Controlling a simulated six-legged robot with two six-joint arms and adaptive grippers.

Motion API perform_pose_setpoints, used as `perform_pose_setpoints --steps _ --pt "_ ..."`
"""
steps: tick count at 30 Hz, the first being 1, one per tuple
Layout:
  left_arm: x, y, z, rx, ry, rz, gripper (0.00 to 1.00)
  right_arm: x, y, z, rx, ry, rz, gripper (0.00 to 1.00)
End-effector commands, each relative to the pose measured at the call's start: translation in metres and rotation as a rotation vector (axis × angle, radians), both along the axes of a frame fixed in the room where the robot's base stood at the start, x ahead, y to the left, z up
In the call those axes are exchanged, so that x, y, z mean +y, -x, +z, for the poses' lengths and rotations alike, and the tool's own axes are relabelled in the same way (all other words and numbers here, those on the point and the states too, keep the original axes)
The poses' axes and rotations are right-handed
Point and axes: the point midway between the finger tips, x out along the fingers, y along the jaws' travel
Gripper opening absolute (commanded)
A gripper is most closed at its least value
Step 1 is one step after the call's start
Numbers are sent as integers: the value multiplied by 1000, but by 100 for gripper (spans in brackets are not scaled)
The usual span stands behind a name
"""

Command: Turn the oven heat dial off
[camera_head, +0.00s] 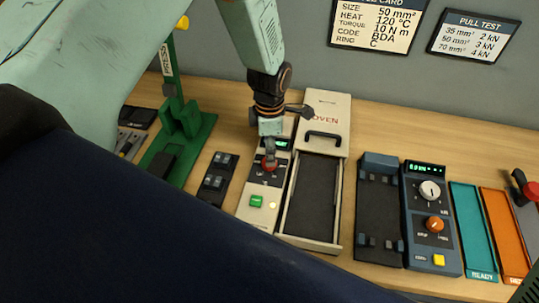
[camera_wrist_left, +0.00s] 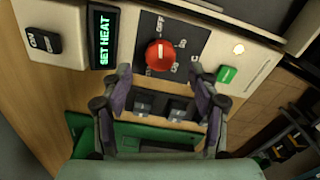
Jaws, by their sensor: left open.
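The red heat dial (camera_wrist_left: 160,55) sits on a dark plate with white markings, among them OFF, on the oven's pale control panel (camera_wrist_left: 65,18). I cannot tell surely which mark it points to. In the head view the dial (camera_head: 268,166) shows just below my left gripper (camera_head: 269,153). In the wrist view my left gripper (camera_wrist_left: 160,78) is open, its two fingers on either side of the dial's near edge; contact is not clear. A display (camera_wrist_left: 103,37) reads SET HEAT. The oven (camera_head: 325,108) has a dark tray (camera_head: 314,195) in front. My right gripper is not in view.
A green button (camera_head: 256,201) and lit lamp (camera_head: 272,205) sit below the dial. A black switch block (camera_head: 217,177) and green press (camera_head: 180,135) stand left. A blue control box (camera_head: 430,218) with knobs and teal (camera_head: 472,230) and orange (camera_head: 505,235) trays lie right.

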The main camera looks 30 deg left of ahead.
Motion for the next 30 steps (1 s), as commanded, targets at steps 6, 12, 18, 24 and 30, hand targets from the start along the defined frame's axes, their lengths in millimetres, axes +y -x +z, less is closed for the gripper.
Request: perform_pose_setpoints --steps 6,12,18,24,30 --pt "0 0 45 -2 0 0 61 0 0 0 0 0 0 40" --pt "0 0 69 -1 -1 0 61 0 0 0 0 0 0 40" --pt "0 1 75 1 0 0 61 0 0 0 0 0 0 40" --pt "0 1 75 1 0 0 61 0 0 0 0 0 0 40" --pt "0 1 75 1 0 0 61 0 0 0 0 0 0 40"
